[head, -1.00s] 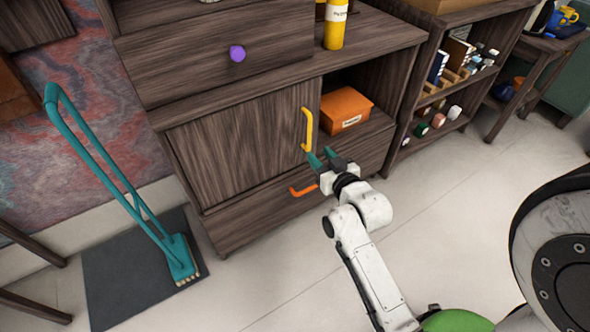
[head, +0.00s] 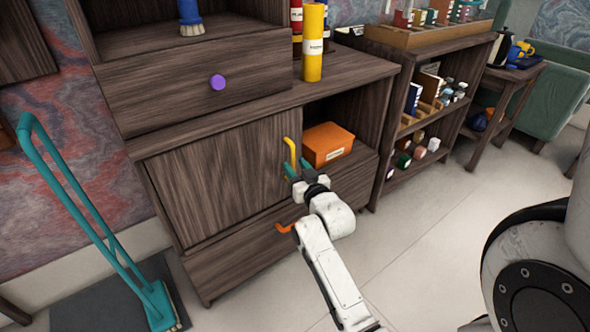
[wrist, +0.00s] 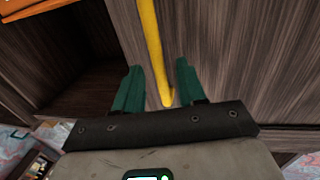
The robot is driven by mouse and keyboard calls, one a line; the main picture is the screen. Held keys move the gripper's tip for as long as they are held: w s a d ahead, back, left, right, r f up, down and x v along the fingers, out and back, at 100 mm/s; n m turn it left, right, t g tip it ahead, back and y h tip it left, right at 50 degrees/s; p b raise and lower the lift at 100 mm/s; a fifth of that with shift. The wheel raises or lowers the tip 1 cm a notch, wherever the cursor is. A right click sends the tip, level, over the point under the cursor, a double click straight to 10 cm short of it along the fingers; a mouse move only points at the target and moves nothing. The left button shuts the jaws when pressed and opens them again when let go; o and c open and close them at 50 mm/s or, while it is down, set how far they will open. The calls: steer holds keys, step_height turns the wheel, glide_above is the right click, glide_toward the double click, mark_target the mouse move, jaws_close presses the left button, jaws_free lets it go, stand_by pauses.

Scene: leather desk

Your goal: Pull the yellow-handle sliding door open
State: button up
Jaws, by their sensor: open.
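The sliding door (head: 215,185) is a dark wood panel on the left of the cabinet, with an open compartment to its right. Its yellow handle (head: 291,155) is an upright bar near the door's right edge. In the wrist view the yellow handle (wrist: 152,45) runs down between the two green fingers. My gripper (head: 296,169) is at the lower part of the handle, with its fingers open on either side of it. In the wrist view my gripper (wrist: 157,88) has a gap to the handle on both sides. The handle's lower end shows near the gripper's palm.
An orange box (head: 328,145) sits in the open compartment. A drawer with an orange handle (head: 286,228) is below, and a drawer with a purple knob (head: 218,82) above. Floor (head: 420,255) at the right is clear.

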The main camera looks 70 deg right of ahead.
steer(key=shift+w+d, duration=0.45)
steer(key=shift+c, duration=0.5)
jaws_close()
